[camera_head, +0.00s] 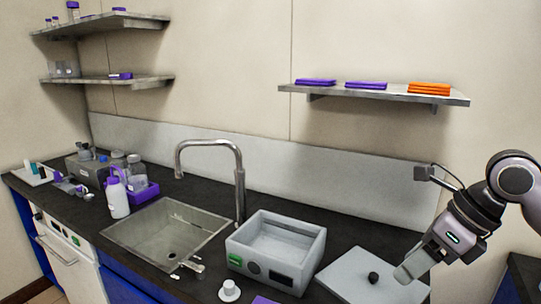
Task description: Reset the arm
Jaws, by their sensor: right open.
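My right arm comes in from the right edge in the head view. Its gripper (403,274) points down and left over the right end of the dark counter, above a flat grey plate (352,285). A small black knob (373,277) stands on the plate, just left of the fingertips. I see nothing held in the right gripper. A small camera on a bracket (425,173) sits above the wrist. My left gripper is not in view.
A grey water bath (262,275) stands left of the plate, beside a sink (150,243) with a tall faucet (240,180). A wall shelf (385,95) holds purple and orange items.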

